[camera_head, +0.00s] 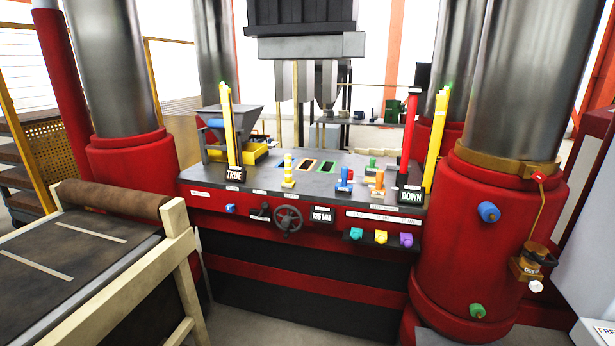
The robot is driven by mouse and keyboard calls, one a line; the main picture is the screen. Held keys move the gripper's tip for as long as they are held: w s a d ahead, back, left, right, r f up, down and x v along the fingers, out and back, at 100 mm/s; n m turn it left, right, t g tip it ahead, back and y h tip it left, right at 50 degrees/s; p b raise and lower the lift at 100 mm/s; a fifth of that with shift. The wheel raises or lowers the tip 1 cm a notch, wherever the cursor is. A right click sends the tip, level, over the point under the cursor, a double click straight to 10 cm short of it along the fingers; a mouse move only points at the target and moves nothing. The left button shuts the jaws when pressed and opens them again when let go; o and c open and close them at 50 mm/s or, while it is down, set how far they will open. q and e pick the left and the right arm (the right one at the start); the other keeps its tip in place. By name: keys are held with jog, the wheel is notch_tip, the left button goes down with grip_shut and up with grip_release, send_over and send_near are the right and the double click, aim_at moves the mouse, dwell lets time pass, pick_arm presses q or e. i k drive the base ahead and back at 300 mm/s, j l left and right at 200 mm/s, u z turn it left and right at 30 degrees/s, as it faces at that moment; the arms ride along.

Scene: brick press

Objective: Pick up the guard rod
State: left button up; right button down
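No part is labelled as the guard rod, so I cannot tell for certain which one it is. A red upright rod (409,135) stands at the right of the press table, just behind the "DOWN" sign (411,197). Yellow upright posts with green tips stand at the table's left (230,125) and right (436,140). A short yellow and white striped post (288,171) stands near the table's front edge. Neither of my grippers is in view.
The press table (262,178) has a handwheel (288,219) and coloured knobs on its front. Blue and orange pieces stand on its right half. Thick columns flank it. Floor shows in front.

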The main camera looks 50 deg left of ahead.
aim_at(287, 183)
jog(key=u, duration=1.7)
